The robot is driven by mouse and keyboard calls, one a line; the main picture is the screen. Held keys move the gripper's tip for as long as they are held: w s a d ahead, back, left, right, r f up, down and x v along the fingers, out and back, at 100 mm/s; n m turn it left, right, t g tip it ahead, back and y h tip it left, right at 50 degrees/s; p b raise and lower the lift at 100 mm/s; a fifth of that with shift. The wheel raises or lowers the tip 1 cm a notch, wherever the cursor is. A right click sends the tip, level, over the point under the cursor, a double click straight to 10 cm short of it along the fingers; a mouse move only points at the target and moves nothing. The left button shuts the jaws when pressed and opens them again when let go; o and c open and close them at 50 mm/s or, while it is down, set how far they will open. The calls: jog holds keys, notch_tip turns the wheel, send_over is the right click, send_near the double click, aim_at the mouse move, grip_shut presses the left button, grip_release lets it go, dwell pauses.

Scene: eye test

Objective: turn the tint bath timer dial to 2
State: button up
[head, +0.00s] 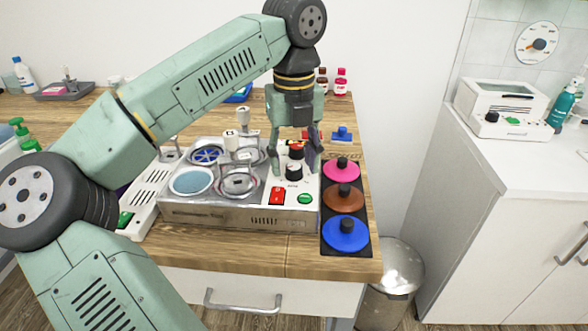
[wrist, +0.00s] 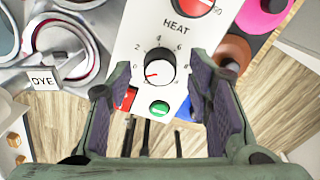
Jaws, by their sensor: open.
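The tint bath unit (head: 240,218) stands on the wooden counter, with a white control panel at its right. In the wrist view a black-rimmed dial with a white face (wrist: 159,69) has a number scale around it; its red pointer points left, close to the 0. This seems to be the lower dial (head: 293,172) in the head view; its own label is not readable. My gripper (wrist: 157,78) is open, pointing down over the panel, with one finger on each side of this dial. Whether the fingers touch it I cannot tell. My gripper also shows in the head view (head: 292,164).
A second dial (wrist: 192,4), marked HEAT, sits just beyond. A red switch (head: 277,196) and a green button (head: 305,199) are close on the near side. Pink (head: 341,171), brown (head: 343,199) and blue (head: 345,234) knobbed discs lie to the right. Dye pots stand left.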

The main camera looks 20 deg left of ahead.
jog(key=shift+f, duration=0.15)
grip_shut()
dwell(0.6)
